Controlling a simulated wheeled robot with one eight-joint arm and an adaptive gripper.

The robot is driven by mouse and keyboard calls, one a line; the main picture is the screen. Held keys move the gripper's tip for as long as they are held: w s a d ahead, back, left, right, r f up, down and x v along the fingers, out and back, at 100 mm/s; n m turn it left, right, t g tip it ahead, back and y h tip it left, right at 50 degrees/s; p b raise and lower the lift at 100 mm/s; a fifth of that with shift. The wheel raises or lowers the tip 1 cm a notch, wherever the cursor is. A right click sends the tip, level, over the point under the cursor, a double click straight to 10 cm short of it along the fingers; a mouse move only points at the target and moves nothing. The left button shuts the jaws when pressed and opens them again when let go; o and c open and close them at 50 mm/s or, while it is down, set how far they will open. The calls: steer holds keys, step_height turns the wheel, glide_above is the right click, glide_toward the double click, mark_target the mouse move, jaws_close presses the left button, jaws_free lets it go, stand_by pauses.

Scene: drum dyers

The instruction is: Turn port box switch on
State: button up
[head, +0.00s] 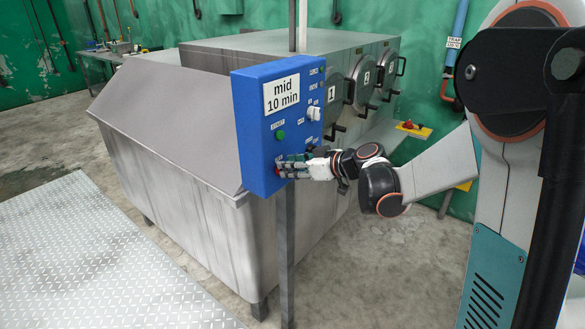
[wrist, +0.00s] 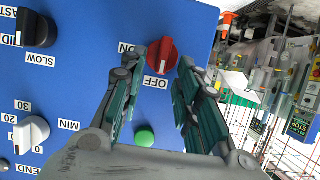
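The blue control box (head: 262,150) stands on a grey post and reads "mid 10 min" on its side. Its red rotary switch (wrist: 161,56) sits between ON and OFF labels in the wrist view. The white mark on the red knob appears to face the OFF label. My gripper (wrist: 168,60) is open, with one finger on either side of the red knob; I cannot tell whether they touch it. In the head view my gripper (head: 284,168) is at the lower part of the box's control face and mostly hides the switch.
A green button (wrist: 144,138), a black speed knob (wrist: 36,28) and a white timer knob (wrist: 31,131) are on the same face. A large metal tank (head: 175,130) stands behind the box. Drum doors (head: 334,92) lie behind right. A diamond-plate floor (head: 90,260) is front left.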

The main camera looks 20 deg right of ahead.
steer(key=shift+c, duration=0.6)
jaws_close()
steer(key=shift+d, duration=0.1)
steer(key=f+m+y+b, duration=0.1)
steer(key=m+y+b, duration=0.1)
steer(key=m, duration=0.2)
steer(key=w+d+f+m+y+b, duration=0.1)
steer(key=m+y+b, duration=0.1)
steer(key=m+y, duration=0.1)
steer(key=d+f+m+g+y+b, duration=0.1)
steer(key=m+y+b, duration=0.1)
steer(key=m, duration=0.4)
steer(key=shift+w+b, duration=0.3)
steer(key=shift+b, duration=0.2)
steer(key=shift+m, duration=0.3)
